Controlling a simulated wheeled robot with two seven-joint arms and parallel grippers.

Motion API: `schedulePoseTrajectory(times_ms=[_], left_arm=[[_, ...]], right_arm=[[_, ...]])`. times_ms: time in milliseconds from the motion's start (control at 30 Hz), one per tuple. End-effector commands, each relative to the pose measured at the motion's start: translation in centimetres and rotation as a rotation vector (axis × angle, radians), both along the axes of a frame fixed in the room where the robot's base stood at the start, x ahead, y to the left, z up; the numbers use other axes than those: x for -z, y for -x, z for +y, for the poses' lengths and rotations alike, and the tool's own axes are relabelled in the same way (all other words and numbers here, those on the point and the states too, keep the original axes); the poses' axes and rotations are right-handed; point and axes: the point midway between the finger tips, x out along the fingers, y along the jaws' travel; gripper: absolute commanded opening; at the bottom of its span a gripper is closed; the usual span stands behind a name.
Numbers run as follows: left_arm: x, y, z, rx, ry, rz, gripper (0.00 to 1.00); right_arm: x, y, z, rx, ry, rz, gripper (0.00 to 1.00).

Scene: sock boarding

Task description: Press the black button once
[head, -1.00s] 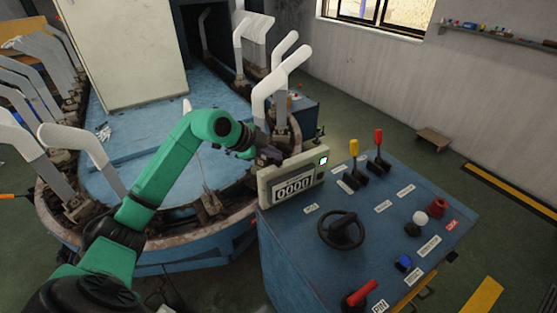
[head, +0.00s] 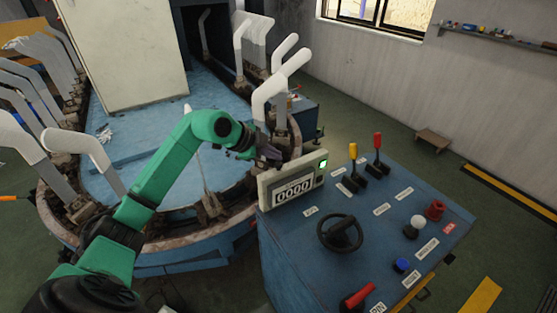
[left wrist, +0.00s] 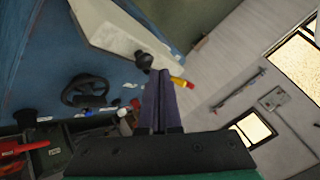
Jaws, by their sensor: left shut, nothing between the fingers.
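My left gripper (head: 271,154) is at the end of the green arm, behind the upper left part of the counter box (head: 291,184) on the blue control panel. Its fingers (left wrist: 161,85) are shut together with nothing between them. A round black knob-like button (left wrist: 144,61) shows just left of the fingertips in the left wrist view, by the pale counter box (left wrist: 115,35). In the head view a small dark knob (head: 319,133) shows behind the counter box. I cannot tell whether the fingers touch it; they look apart. My right gripper is not in view.
The panel carries a black handwheel (head: 340,233), yellow and red levers (head: 377,152), a white knob (head: 418,221), a blue button (head: 401,265) and a red button (head: 435,210). The counter reads 0000 beside a lit green square. Several white foot forms (head: 265,95) stand close behind the gripper.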

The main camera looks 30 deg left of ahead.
Motion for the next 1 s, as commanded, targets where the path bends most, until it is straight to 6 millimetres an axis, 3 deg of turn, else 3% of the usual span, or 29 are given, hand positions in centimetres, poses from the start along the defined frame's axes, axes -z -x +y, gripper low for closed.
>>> schedulePoseTrajectory(times_ms=[333, 800, 1000], left_arm=[[-0.5, 0.0, 0.0, -0.001, 0.000, -0.002, 0.00], [-5.3, 0.0, 0.0, 0.000, 0.000, -0.004, 0.00], [-5.3, 0.0, 0.0, 0.000, 0.001, -0.003, 0.00]], right_arm=[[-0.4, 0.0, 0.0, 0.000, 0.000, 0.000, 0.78], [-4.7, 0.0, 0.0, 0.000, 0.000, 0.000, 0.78], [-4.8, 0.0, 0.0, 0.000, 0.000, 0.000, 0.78]])
